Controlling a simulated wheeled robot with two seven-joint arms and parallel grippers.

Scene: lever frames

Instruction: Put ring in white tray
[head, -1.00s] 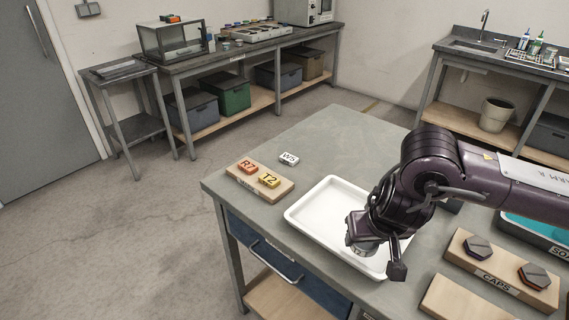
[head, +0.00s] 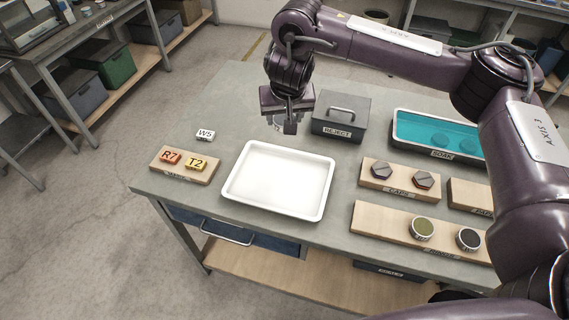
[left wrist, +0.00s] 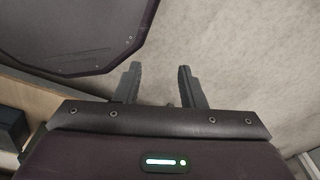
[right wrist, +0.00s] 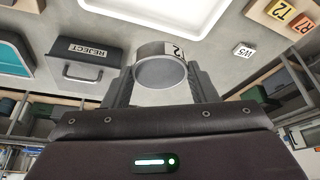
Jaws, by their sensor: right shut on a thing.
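The white tray (head: 278,180) lies empty in the middle of the table in the head view; its edge also shows at the top of the right wrist view (right wrist: 165,12). My right gripper (head: 285,122) is behind the tray, pointing down and shut on a round grey piece (right wrist: 160,72). That piece has a white label ending in "2"; its face looks solid, so I cannot tell if it is a ring. It is small and partly hidden in the head view (head: 277,122). My left gripper (left wrist: 160,85) is open and empty, with pale floor behind it.
A dark REJECT box (head: 341,117) stands right of my right gripper. A teal SOAK bath (head: 440,135) is further right. Boards with caps (head: 402,178) and round pieces (head: 422,229) lie right of the tray. A board with R7 and T2 tags (head: 184,165) lies left.

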